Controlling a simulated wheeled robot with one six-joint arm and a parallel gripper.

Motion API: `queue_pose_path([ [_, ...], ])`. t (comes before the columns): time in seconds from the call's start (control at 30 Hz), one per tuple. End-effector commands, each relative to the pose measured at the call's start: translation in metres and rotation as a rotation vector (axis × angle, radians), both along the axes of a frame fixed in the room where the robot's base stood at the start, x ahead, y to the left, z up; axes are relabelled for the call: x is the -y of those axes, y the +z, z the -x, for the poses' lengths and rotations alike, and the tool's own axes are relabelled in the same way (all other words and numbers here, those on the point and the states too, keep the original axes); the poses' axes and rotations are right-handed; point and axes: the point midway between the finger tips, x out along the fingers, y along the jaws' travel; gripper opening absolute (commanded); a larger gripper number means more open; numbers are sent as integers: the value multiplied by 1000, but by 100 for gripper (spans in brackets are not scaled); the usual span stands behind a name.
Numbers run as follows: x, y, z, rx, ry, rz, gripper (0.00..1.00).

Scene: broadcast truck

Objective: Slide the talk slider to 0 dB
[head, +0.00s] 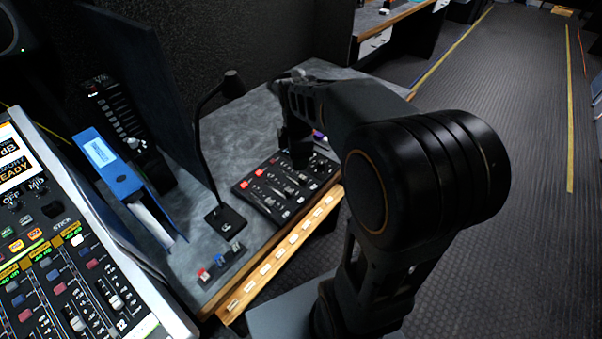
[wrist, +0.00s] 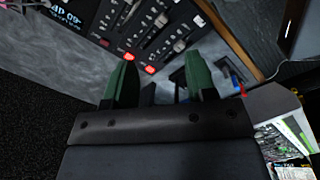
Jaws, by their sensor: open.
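A black slider panel (head: 262,199) with short faders and red buttons lies on the grey desk in the head view. In the wrist view, the panel (wrist: 110,28) fills the top middle, with light fader caps and lit red buttons. No label is readable, so I cannot tell which fader is the talk slider. In the head view, my arm hides the fingertips and part of the panel.
A gooseneck microphone (head: 226,219) stands left of the panel. A small switch box (head: 222,262) sits near the desk's front, beside a wooden label strip (head: 272,270). A blue binder (head: 108,165) and a large mixer (head: 75,262) are farther left. The aisle floor (head: 510,110) at right is clear.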

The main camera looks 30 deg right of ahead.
Motion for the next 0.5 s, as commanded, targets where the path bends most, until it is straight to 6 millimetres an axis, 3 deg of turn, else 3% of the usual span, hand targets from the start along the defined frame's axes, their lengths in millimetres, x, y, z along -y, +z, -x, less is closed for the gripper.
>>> queue_pose_path([
  [0.2, 24, -6, -33, -60, 426, 17, 51],
  [0.5, 38, -19, -50, -87, 686, 17, 51],
])
